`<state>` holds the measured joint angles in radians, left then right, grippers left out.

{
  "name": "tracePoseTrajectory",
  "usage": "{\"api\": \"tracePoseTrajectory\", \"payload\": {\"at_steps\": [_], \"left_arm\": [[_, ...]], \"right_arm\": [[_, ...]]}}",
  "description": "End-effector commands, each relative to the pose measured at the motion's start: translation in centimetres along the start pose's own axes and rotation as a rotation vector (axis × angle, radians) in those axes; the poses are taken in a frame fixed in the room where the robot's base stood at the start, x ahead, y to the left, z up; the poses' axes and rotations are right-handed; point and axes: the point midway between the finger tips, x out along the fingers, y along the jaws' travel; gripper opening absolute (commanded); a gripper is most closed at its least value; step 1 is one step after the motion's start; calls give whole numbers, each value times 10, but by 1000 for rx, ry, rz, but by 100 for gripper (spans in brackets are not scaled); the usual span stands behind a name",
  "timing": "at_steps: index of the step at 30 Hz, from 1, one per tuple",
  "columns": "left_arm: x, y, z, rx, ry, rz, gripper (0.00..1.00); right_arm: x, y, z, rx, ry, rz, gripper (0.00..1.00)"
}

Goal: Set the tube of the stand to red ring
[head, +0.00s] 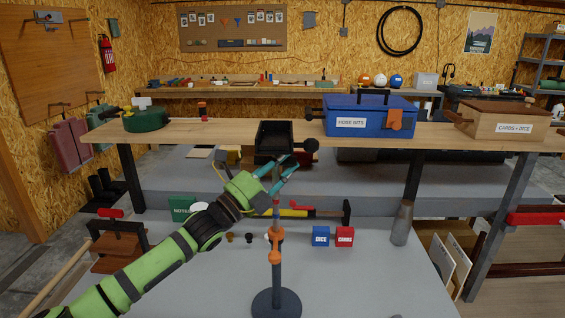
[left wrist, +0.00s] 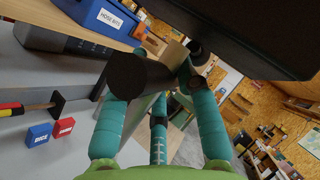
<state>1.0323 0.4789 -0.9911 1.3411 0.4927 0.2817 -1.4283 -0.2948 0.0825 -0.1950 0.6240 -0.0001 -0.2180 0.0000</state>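The stand has a round dark base (head: 276,304) and a dark pole with an orange clamp (head: 275,246). A thinner tube rises from the clamp, with a reddish band (head: 276,201) near its visible upper part. A black box-like head (head: 276,138) with a round knob (head: 311,145) appears above, in line with the tube; my gripper hides the join. My left gripper (head: 283,167) is just below the head with its teal fingers spread. In the left wrist view the black head (left wrist: 255,35) fills the top right, and a dark rod-like part lies between or before the fingers. My right gripper is not in view.
A bench shelf behind holds a blue box (head: 345,123), a wooden box (head: 502,124) and a green coiled item (head: 146,119). On the grey surface stand a blue block (head: 321,236), a red block (head: 344,236) and a grey cone-like vessel (head: 402,222). A bar-like tool lies behind the tube.

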Motion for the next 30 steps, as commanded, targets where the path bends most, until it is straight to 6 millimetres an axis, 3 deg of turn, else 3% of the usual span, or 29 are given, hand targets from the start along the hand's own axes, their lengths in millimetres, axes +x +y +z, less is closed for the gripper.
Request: {"api": "tracePoseTrajectory", "payload": {"at_steps": [5, 15, 29, 30], "left_arm": [[-5, 10, -5, -1, 0, -2, 0], [-28, 59, -28, -4, -1, -3, 0], [-30, 65, -31, -4, -1, -3, 0], [-30, 64, -31, -4, -1, -3, 34]], "right_arm": [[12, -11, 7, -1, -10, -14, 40], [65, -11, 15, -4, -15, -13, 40], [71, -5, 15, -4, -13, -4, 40], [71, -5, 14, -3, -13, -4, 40]]}}
